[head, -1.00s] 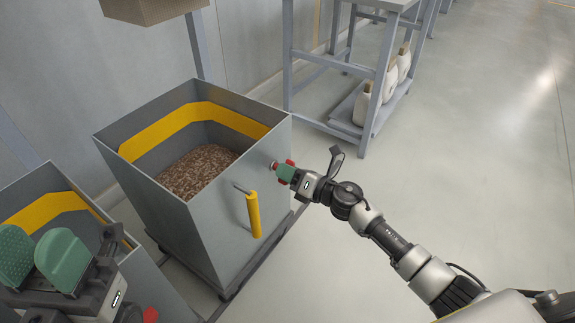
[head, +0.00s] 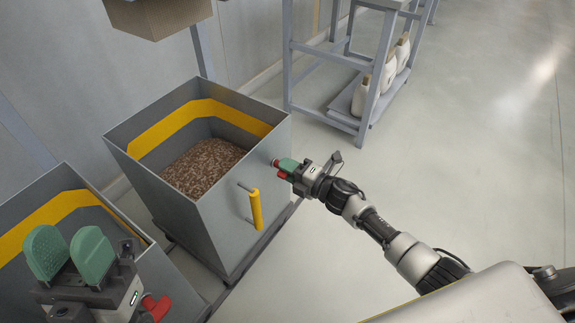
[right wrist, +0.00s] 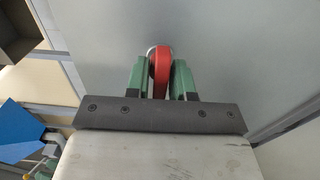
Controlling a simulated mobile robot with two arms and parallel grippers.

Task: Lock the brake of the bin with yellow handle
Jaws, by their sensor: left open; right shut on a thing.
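The bin with the yellow handle (head: 222,235) is a grey open box with a yellow band inside, partly filled with brown pellets (head: 203,166). Its yellow handle (head: 256,209) is upright on the near side wall. A red brake lever (right wrist: 160,70) is on that wall, right of the handle. My right gripper (head: 283,168) is at this wall near the upper right corner. In the right wrist view, its green fingers are shut on the red lever from both sides. My left gripper (head: 69,254) is open and empty, in front of another bin at lower left.
A second grey bin (head: 65,180) with a yellow band stands at left. A brown chute (head: 160,15) hangs above the bins. A grey rack (head: 322,112) with white bottles (head: 390,70) stands behind. The floor at right is clear.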

